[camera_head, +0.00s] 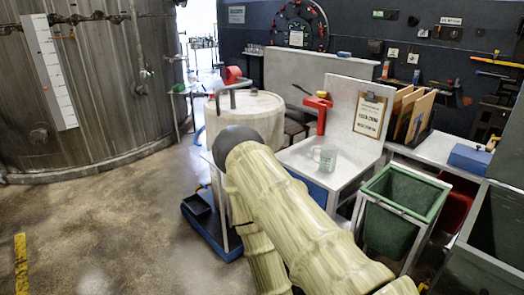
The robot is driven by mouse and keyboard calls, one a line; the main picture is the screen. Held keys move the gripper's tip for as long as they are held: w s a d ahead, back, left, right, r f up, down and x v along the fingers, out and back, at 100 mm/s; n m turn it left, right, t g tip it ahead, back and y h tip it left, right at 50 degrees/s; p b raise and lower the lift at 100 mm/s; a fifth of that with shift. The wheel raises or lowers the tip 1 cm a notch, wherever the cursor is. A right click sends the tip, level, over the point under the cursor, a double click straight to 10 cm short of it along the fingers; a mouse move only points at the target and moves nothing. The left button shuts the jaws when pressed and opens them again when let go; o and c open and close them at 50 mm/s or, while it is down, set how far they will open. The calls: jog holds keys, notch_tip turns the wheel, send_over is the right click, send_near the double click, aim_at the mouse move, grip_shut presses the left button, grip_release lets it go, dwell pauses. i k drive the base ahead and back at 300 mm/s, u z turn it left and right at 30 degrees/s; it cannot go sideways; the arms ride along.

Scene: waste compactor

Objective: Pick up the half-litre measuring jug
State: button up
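The measuring jug (326,158) is a clear vessel with a handle, standing upright on the light worktop (350,170) right of the middle of the head view. It looks empty, and its markings are too small to read. My arm, in a pale ribbed sleeve, fills the lower middle in front of the bench, with a dark rounded joint at its upper end. My gripper does not show, so its distance from the jug cannot be told.
A red tool (318,110) and a clipboard (369,114) are behind the jug. A green bin (404,194) stands right of the bench. A pale drum (243,114) stands left, beyond my arm. The floor at left is largely clear.

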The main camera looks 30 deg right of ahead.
aim_at(329, 153)
jog(key=i, duration=1.55)
jog(key=z, duration=0.75)
jog(key=i, duration=0.3)
jog(key=z, duration=0.15)
